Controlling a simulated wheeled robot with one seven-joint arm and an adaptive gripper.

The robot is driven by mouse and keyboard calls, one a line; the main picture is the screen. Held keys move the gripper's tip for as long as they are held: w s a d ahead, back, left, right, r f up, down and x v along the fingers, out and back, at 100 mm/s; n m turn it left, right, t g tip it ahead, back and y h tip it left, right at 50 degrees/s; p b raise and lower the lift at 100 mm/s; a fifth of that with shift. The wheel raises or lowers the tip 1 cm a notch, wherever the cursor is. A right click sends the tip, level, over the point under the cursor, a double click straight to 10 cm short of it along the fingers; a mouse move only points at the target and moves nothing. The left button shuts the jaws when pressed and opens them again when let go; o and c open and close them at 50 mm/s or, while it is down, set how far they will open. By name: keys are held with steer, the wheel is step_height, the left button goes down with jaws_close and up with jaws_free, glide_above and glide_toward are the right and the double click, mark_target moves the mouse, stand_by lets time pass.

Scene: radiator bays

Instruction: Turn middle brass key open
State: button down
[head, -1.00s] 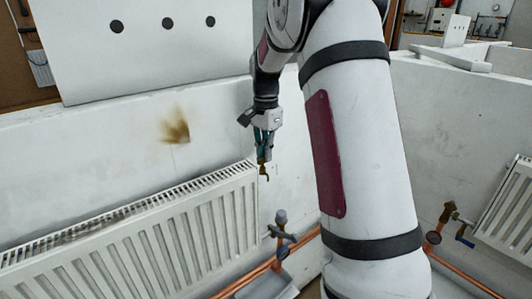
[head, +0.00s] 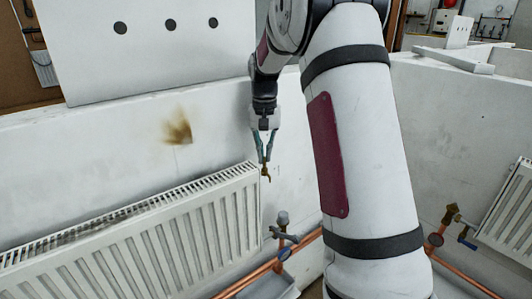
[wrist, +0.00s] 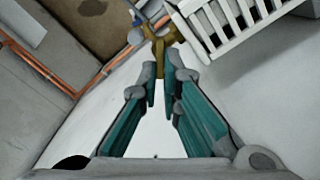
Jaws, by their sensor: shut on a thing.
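My gripper (head: 264,158) points down beside the radiator's right end, shut on a small brass key (head: 266,174). In the wrist view the key (wrist: 160,40) shows as a brass cross-shaped piece just beyond the fingertips (wrist: 166,78). A valve with a grey cap and a grey lever (head: 283,234) stands on the copper pipe, below and a little right of the key in the head view. A gap shows between the key and this valve there. Part of the grey cap (wrist: 135,36) appears beside the key in the wrist view.
A white radiator (head: 150,240) fills the lower left. Copper pipes (head: 262,277) run along the floor, with a grey tray (head: 275,290) near them. To the right, another valve with brass fittings and a blue lever (head: 466,238) stands by a second radiator (head: 508,215).

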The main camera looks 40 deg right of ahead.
steer(key=shift+n, duration=0.8)
steer(key=shift+a, duration=0.1)
steer(key=c, duration=1.8)
jaws_free()
